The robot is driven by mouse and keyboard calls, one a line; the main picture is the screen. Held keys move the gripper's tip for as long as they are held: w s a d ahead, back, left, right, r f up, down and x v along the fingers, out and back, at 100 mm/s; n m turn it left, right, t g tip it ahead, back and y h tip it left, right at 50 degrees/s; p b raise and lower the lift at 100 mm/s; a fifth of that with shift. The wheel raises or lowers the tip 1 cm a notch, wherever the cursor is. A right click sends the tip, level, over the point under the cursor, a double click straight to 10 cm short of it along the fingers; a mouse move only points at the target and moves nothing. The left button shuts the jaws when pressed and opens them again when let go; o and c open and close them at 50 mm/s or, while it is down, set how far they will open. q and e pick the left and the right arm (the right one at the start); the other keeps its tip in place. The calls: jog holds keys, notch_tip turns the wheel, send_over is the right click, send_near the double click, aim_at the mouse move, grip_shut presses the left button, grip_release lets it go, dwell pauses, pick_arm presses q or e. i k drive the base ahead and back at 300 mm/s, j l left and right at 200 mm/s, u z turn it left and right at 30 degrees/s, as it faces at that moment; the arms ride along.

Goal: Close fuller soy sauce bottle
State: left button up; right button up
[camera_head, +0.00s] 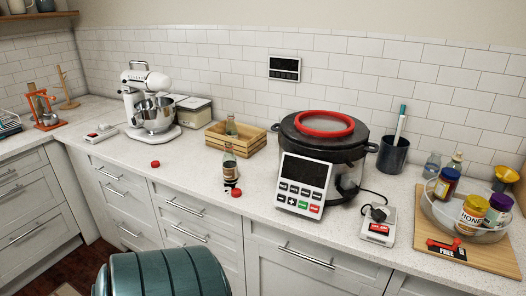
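A clear glass bottle (229,168) with dark contents in its lower part and a dark label stands upright near the counter's front edge. No cap shows on its top. A second bottle (231,126) stands behind it in the wooden crate (252,139); its lower part is hidden, so I cannot compare the levels. One red cap (236,192) lies close by the foot of the front bottle. Another red cap (155,164) lies further left on the counter. Neither of my grippers is in view.
A large cooker (347,150) with a keypad panel (303,185) stands right of the bottles. A white stand mixer (150,100) is at the left. A green ribbed object (165,272) is below the counter. The counter between mixer and front bottle is mostly clear.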

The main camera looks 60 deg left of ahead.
aim_at(229, 173)
jog(key=u, duration=0.45)
jog(key=j+u, duration=0.1)
jog(key=u, duration=0.75)
jog(key=j+u, duration=0.1)
jog(key=u, duration=0.3)
jog(key=j+u, duration=0.1)
jog(key=u, duration=0.35)
